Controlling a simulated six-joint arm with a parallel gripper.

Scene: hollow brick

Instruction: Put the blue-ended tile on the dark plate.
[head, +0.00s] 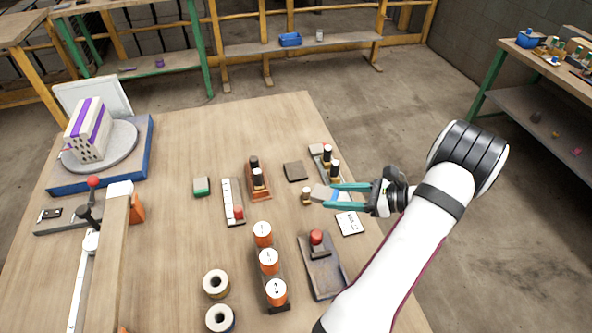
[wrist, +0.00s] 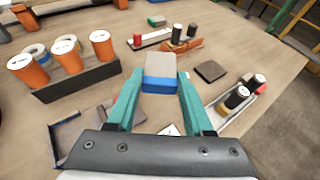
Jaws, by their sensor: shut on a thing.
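My gripper (head: 335,194) has teal fingers and is shut on the blue-ended tile (head: 321,192), a pale grey block with one blue end. In the wrist view the tile (wrist: 160,66) sits between the fingertips (wrist: 158,83), its blue end toward my palm and its grey end outward. It appears held above the table. The dark plate (head: 295,171) is a small flat square lying bare on the table, beyond the tile in the head view. In the wrist view the plate (wrist: 211,71) is right of the tile, apart from it.
A rack of dark-topped and white-topped pieces (head: 325,160) stands right of the plate, and a wooden holder (head: 257,180) to its left. A green-ended tile (head: 201,186) lies farther left. Orange cans (head: 268,261) and a red-knobbed device (head: 318,252) stand nearer. Bare table lies beyond the plate.

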